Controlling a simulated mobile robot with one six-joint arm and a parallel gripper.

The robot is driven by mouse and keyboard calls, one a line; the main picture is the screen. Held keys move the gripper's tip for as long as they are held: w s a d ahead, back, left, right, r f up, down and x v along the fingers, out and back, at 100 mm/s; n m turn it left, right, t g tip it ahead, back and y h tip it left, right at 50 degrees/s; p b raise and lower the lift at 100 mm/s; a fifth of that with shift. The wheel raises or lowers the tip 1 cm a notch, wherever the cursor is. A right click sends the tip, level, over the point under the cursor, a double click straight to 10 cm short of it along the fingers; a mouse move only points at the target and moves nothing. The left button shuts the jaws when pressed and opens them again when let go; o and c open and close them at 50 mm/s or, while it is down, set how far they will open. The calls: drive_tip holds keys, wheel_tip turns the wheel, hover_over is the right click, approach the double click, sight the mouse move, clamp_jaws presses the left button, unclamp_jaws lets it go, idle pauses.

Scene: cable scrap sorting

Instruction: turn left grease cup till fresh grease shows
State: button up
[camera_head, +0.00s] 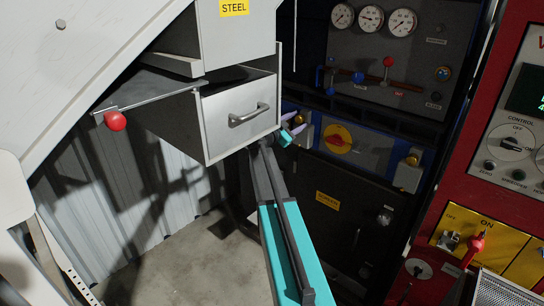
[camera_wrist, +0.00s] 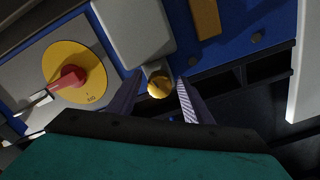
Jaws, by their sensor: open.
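The left grease cup (camera_head: 298,119) is a small brass-yellow cap on the grey housing of the dark machine. In the wrist view the brass cap (camera_wrist: 159,86) sits between the two fingers of my gripper (camera_wrist: 159,76), with a gap visible on each side. My gripper (camera_head: 295,125) is open, its purple-grey fingers reaching to the cup in the head view. I cannot make out any grease at the cup. A second brass cup (camera_head: 411,160) stands farther right on a grey block.
A yellow disc with a red knob (camera_head: 338,139) is right of the cup. A steel drawer (camera_head: 240,115) hangs close to the left of my arm. A red control cabinet (camera_head: 500,160) stands at the right. Bare floor (camera_head: 190,265) shows below left.

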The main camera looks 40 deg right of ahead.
drive_tip(key=shift+n, duration=0.3)
drive_tip(key=shift+n, duration=1.9)
drive_tip(key=shift+s+f+n+b, duration=0.15)
drive_tip(key=shift+n+b, duration=0.95)
drive_tip(key=shift+n, duration=1.1)
drive_tip(key=b+v, duration=0.3)
drive_tip(key=v, duration=1.1)
drive_tip(key=w+a+f+n+t+b, duration=0.1)
drive_tip(key=a+f, duration=0.3)
drive_tip(key=f, duration=0.6)
drive_tip(key=w+a+f+n+t+y+b, duration=0.1)
drive_tip(key=a+f+n, duration=0.3)
drive_tip(key=f, duration=0.7)
drive_tip(key=shift+w+a+b, duration=0.2)
drive_tip(key=shift+a+b, duration=0.25)
drive_tip(key=shift+b, duration=0.1)
